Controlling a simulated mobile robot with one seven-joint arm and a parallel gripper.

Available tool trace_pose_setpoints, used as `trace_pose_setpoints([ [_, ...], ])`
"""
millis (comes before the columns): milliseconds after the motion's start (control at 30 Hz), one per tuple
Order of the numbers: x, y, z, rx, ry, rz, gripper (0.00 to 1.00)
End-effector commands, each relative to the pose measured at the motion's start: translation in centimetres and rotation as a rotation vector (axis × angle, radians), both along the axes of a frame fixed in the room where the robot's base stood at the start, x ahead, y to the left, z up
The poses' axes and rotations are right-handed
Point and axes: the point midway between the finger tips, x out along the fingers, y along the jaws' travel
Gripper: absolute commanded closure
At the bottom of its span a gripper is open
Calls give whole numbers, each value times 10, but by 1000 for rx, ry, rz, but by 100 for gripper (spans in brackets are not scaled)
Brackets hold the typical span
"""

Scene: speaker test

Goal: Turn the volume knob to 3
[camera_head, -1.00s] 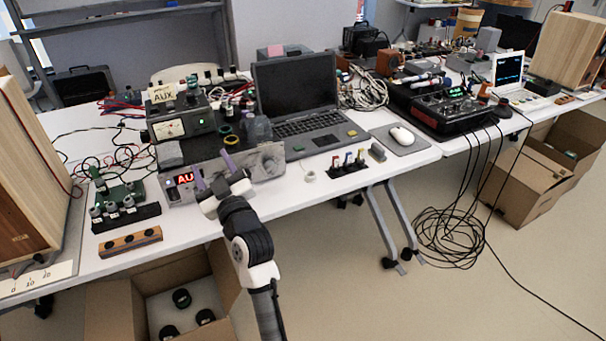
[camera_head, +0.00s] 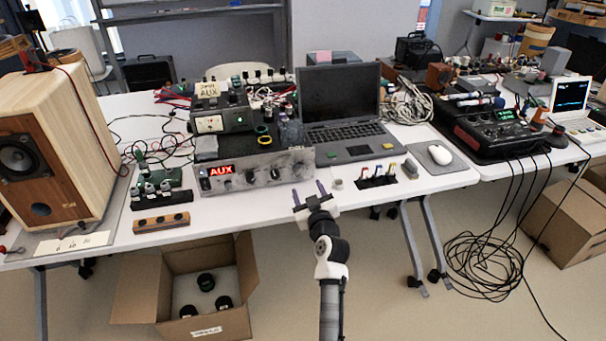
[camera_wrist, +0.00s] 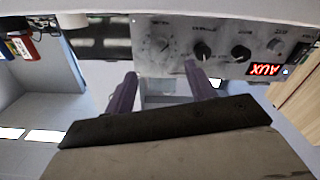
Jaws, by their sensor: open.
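A silver amplifier panel (camera_head: 238,187) with a lit red AUX display (camera_head: 221,170) stands at the table's front edge. It also shows upside down in the wrist view (camera_wrist: 180,66). It carries dark knobs (camera_wrist: 203,51) (camera_wrist: 240,53) and a larger pale dial with scale marks (camera_wrist: 160,46). The printed labels and dial setting are too small to read, so I cannot tell which is the volume knob. My gripper (camera_head: 308,188) is open and empty, in front of the panel's right end. In the wrist view my gripper (camera_wrist: 160,68) has its fingertips just below the pale dial, apparently apart from it.
A laptop (camera_head: 347,130) sits behind and right of the amplifier. A small rack of coloured plugs (camera_head: 376,182) is right of my gripper. A wooden speaker (camera_head: 60,150) stands at left. An open cardboard box (camera_head: 190,300) is on the floor below.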

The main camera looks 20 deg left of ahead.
Motion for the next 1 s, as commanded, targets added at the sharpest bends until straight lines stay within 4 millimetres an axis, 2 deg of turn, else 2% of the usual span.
trace_pose_setpoints([
  [100,20,14,3,-1,0,2,45],
  [333,46,32,2,0,-1,1,45],
  [500,55,37,0,0,0,0,45],
  [800,56,38,0,1,-1,-1,45],
  [1000,56,38,0,1,-1,-1,70],
])
